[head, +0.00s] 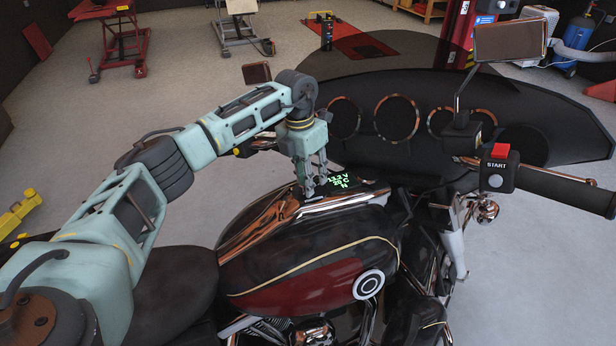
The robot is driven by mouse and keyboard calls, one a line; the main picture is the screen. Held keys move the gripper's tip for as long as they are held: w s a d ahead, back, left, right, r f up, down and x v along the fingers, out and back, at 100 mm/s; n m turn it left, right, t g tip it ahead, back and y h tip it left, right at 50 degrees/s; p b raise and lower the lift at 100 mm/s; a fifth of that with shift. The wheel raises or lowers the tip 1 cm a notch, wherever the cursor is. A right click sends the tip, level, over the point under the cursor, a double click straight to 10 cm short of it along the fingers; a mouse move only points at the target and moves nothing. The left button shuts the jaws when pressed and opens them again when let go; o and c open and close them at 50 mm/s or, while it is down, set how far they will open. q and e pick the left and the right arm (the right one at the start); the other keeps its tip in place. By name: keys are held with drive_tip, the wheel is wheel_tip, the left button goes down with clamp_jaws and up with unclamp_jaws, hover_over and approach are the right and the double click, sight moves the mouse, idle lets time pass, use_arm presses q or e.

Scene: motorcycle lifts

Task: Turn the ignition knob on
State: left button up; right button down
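A black and dark red motorcycle (330,281) fills the lower middle of the head view. My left arm reaches in from the left over the seat and tank. My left gripper (310,188) points down at the chrome-edged console on top of the tank. Its fingertips are at or just above the console; I cannot tell whether they touch it. The ignition knob cannot be made out and may be hidden by the fingers. A small display with green lit characters (339,184) shows just right of the fingertips. Whether the fingers are open or shut is unclear. My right gripper is not in view.
The dark fairing with round gauges (397,118) stands ahead of the gripper. The right handlebar carries a START switch box (498,171), with a mirror (510,41) above it. Red (112,32) and grey (239,24) lifts stand far back.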

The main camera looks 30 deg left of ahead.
use_arm(q)
wheel_tip(320, 180, up, 12)
drive_tip(key=a, duration=0.1)
drive_tip(key=shift+s+a, duration=0.15)
idle(0.5)
drive_tip(key=shift+f, duration=0.15)
